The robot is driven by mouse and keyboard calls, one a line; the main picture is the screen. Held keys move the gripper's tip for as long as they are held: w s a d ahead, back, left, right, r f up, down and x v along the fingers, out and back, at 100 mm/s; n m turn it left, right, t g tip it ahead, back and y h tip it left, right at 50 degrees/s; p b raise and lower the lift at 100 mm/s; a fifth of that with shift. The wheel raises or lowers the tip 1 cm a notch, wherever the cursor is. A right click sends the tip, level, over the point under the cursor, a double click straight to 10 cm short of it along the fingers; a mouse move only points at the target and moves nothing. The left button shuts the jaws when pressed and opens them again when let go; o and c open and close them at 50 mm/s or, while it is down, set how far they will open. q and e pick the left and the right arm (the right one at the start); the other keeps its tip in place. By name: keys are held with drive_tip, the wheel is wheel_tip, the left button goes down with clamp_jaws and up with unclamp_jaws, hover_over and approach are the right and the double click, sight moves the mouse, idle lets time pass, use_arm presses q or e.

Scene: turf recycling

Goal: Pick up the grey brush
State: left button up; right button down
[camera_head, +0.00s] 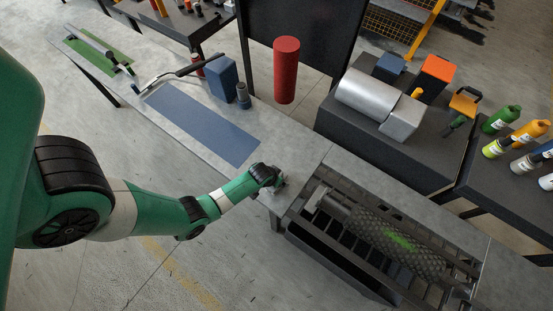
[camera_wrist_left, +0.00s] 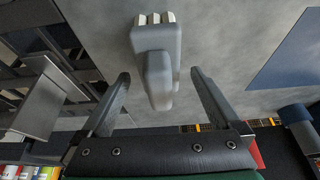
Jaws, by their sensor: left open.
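The grey brush (camera_wrist_left: 157,62) lies on the grey bench in the left wrist view, with pale bristle blocks at its top end and a rounded handle pointing toward my gripper. My left gripper (camera_wrist_left: 160,76) is open. Its two fingers stand on either side of the handle, with a gap on both sides. In the head view my left gripper (camera_head: 274,180) is low over the bench, just left of the dark grate, and mostly hides the brush there. My right gripper is not in view.
A dark slotted grate (camera_head: 315,205) with a textured roller (camera_head: 400,245) lies to the right. A blue mat (camera_head: 200,122) lies on the bench at the left. Beyond it stand a blue block (camera_head: 223,78) and a small grey bottle (camera_head: 243,96). A red cylinder (camera_head: 286,70) is behind the bench.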

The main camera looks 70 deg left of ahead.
use_arm(q)
drive_tip(key=shift+x, duration=1)
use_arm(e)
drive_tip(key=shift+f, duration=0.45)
use_arm(q)
drive_tip(key=shift+r, duration=0.1)
clamp_jaws()
